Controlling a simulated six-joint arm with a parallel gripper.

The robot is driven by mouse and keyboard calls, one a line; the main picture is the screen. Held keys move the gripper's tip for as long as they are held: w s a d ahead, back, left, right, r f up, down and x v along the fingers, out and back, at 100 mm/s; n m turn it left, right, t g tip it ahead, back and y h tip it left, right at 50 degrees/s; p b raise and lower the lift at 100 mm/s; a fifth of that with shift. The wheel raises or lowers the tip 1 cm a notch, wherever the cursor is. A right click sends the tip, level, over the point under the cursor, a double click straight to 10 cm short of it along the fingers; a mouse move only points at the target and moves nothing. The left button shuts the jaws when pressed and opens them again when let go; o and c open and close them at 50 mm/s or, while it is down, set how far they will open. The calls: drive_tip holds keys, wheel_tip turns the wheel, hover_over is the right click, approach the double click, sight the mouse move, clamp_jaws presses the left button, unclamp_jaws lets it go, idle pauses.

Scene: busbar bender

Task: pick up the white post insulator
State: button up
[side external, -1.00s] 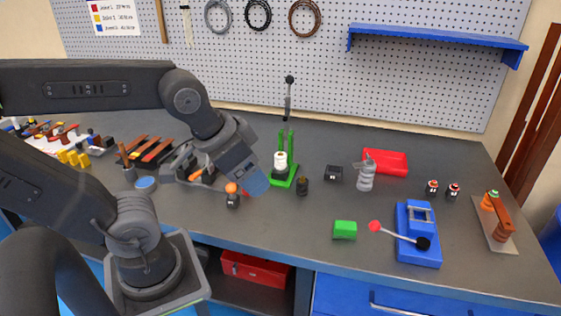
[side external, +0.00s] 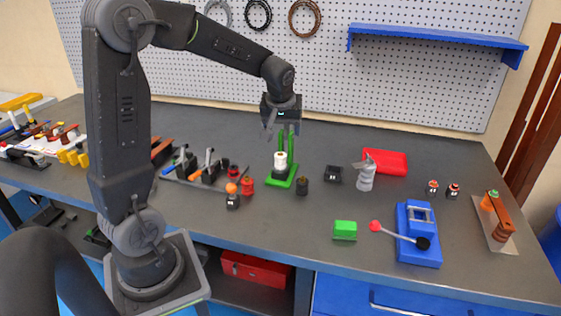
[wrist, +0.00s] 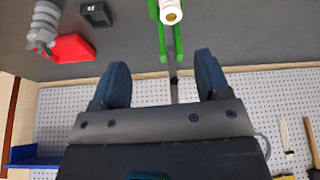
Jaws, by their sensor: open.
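The white post insulator (side external: 280,160) stands upright on the base of a green stand (side external: 281,181), in front of its two green uprights. In the wrist view, the insulator (wrist: 171,12) is at the top edge, partly cut off, beyond my fingertips. My gripper (side external: 284,127) is above the stand in the side view, pointing down, near the tops of the uprights. In the wrist view, my gripper (wrist: 161,62) shows its two dark blue fingers wide apart with nothing between them. The insulator is clear of the fingers.
A dark cylinder (side external: 302,186) and a black block (side external: 333,174) stand right of the green stand. A grey ribbed part (side external: 365,177) is by a red tray (side external: 386,162). Red (side external: 247,186) and orange-topped (side external: 232,195) parts stand to the left. The pegboard is behind.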

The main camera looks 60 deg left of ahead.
sight(281, 153)
drive_tip(key=shift+n, duration=0.4)
drive_tip(key=x, duration=0.3)
drive_tip(key=a+x, duration=0.1)
drive_tip(key=x, duration=0.5)
drive_tip(key=shift+w+a+r, duration=0.1)
drive_tip(key=shift+a, duration=0.3)
drive_tip(key=shift+s+a+x, duration=0.15)
drive_tip(key=shift+x, duration=1.5)
drive_tip(key=shift+s+a+x, duration=0.1)
drive_tip(key=shift+s+x, duration=0.05)
drive_tip(key=shift+x, duration=1.45)
drive_tip(key=shift+c, duration=0.3)
drive_tip(key=c, duration=1.1)
drive_tip(key=shift+r, duration=0.1)
